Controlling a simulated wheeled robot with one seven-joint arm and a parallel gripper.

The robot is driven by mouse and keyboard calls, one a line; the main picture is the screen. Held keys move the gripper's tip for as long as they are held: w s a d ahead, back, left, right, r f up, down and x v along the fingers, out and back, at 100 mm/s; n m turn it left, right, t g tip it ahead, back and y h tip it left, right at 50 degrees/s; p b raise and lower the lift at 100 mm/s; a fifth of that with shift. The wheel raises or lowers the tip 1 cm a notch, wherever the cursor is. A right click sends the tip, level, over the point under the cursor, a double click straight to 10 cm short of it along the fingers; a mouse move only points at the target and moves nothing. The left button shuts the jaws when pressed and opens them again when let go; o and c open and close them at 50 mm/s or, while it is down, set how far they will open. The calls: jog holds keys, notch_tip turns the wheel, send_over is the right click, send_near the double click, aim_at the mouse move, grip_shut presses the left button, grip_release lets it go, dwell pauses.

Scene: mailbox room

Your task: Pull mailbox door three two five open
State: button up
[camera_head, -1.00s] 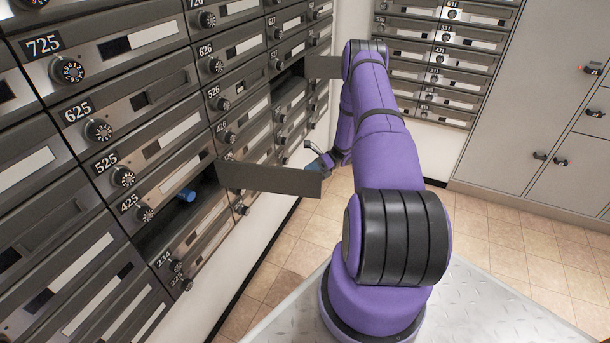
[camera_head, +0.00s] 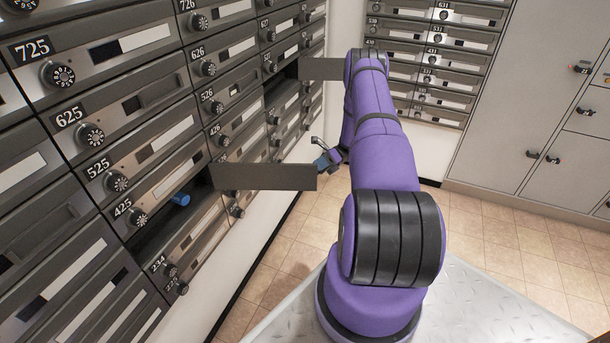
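Below the box labelled 425 (camera_head: 123,208), one compartment stands open, with a blue cylinder (camera_head: 180,199) inside. Its dark flat door (camera_head: 264,177) sticks straight out from the mailbox wall to the right. By its place in the column this fits door 325, but its number is not visible. My gripper (camera_head: 319,150) is at the far right end of this door, just beyond and above its free edge. My gripper is small and partly hidden by the arm; I cannot tell whether its fingers are open or touch the door.
Another open door (camera_head: 320,69) juts out farther back, close to my arm. Shut mailboxes with round dials fill the left wall. More mailboxes (camera_head: 428,65) and grey lockers (camera_head: 530,100) stand at the back. Tiled floor (camera_head: 500,235) is clear on the right.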

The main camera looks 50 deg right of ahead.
jog(key=d, duration=0.4)
jog(key=shift+s+d, duration=0.2)
jog(key=shift+d, duration=0.15)
